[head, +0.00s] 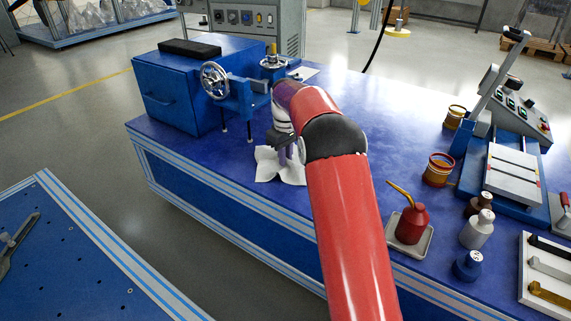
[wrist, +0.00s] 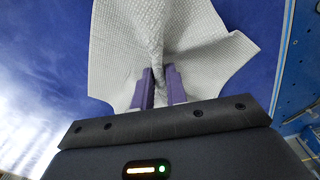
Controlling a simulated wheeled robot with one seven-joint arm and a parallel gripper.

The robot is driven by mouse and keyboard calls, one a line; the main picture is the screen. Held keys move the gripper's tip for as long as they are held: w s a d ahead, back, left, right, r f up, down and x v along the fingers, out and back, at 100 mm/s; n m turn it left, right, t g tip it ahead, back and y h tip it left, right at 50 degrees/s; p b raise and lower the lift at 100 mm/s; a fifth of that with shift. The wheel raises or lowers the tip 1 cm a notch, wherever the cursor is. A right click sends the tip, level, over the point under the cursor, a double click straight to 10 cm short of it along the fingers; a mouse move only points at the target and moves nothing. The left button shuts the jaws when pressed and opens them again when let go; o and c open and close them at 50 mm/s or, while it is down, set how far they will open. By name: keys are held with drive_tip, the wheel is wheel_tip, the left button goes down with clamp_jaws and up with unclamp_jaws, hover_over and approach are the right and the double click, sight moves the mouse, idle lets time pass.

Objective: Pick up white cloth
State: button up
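The white cloth (head: 268,168) is on the blue workbench, partly hidden by my gripper and arm. In the wrist view the cloth (wrist: 118,45) is textured and spread out, with a gathered ridge running to the fingers. My gripper (head: 287,158) points down at the cloth. In the wrist view its two purple fingers (wrist: 161,75) are close together with the gathered fold pinched between them. The cloth's outer parts appear to lie on or close to the bench top; I cannot tell whether any edge is raised.
A blue machine with a handwheel (head: 215,80) stands behind the cloth. To the right are a red oil can (head: 411,224) on a tray, several bottles, an amber container (head: 438,170) and a blue press (head: 513,170). The bench around the cloth is mostly clear.

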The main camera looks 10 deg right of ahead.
drive_tip(key=shift+f, duration=0.1)
clamp_jaws()
wheel_tip(320, 180, up, 21)
drive_tip(key=p, duration=1.1)
